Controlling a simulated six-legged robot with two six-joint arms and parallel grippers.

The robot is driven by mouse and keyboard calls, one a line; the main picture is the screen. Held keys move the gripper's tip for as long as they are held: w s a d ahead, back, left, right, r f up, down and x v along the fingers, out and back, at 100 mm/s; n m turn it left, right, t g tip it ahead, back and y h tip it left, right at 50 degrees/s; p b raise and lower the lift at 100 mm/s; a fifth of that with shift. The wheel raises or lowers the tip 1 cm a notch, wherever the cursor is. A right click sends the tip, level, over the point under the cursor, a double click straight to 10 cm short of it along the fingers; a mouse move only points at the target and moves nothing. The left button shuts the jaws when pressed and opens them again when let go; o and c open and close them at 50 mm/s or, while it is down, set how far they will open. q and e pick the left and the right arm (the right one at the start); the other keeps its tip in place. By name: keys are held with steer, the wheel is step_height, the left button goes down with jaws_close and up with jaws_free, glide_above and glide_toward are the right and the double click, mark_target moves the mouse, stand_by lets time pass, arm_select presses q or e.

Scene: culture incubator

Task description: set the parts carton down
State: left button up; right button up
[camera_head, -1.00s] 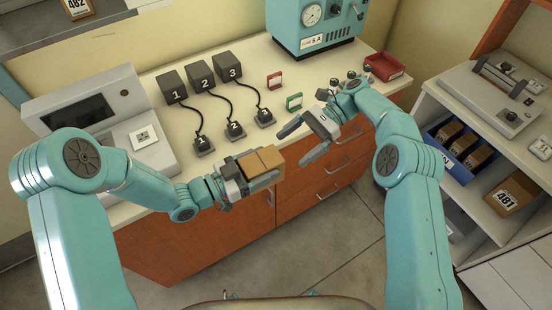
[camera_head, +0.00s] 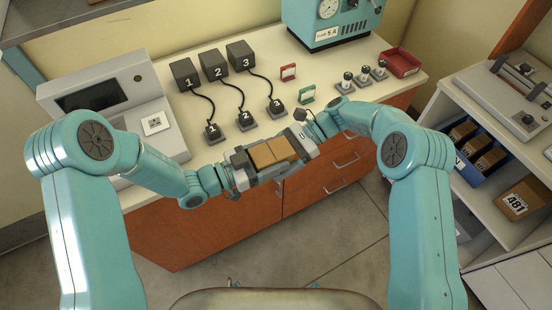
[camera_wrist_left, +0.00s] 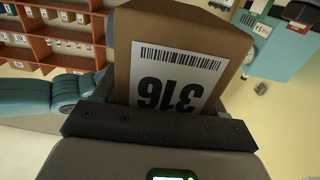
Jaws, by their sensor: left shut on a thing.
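The parts carton (camera_head: 271,152), a brown box, is held at the front edge of the bench in the head view. My left gripper (camera_head: 262,160) is shut on it from the left. In the left wrist view the carton (camera_wrist_left: 178,35) fills the jaw and shows a white label with a barcode and the number 316, upside down. My right gripper (camera_head: 300,142) is at the carton's right end, close to or touching it. Its fingers are partly hidden against the carton, so their opening is unclear.
The bench top (camera_head: 210,155) carries numbered black boxes (camera_head: 214,66) with cabled blocks, a grey console (camera_head: 105,100), red and green tags, and a red tray (camera_head: 402,62). A shelf (camera_head: 475,175) at right holds a blue bin (camera_head: 462,164) and a carton marked 481 (camera_head: 520,200).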

steer(key=c, duration=0.8)
arm_select(q)
steer(key=o, duration=1.3)
arm_select(e)
steer(key=shift+c, duration=0.6)
arm_select(q)
steer(key=shift+w+a, duration=0.1)
steer(key=shift+a, duration=0.1)
arm_select(e)
steer(key=shift+s, duration=0.1)
